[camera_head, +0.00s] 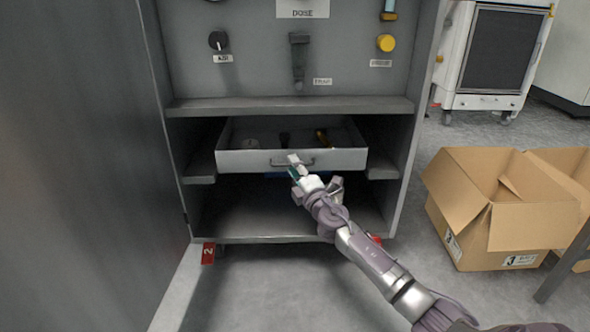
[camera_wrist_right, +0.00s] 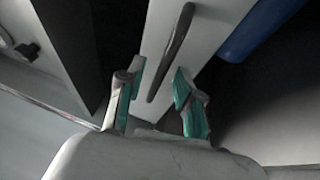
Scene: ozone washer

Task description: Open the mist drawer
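The grey drawer (camera_head: 245,160) sits in the cabinet bay below the control panel. It is pulled out far enough to show its inside. A dark bar handle (camera_head: 303,163) crosses its front; it also shows in the wrist view (camera_wrist_right: 173,48). My right gripper (camera_head: 297,170) is at the handle in the head view and hides part of it. In the wrist view its two green-padded fingers (camera_wrist_right: 160,92) are spread, with the lower end of the handle between them and gaps beside it. My left gripper is not in view.
A blue thing (camera_wrist_right: 262,28) is below the drawer front. A large grey panel (camera_head: 80,160) stands at left. Open cardboard boxes (camera_head: 500,235) stand at right. The floor before the cabinet (camera_head: 255,285) is clear.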

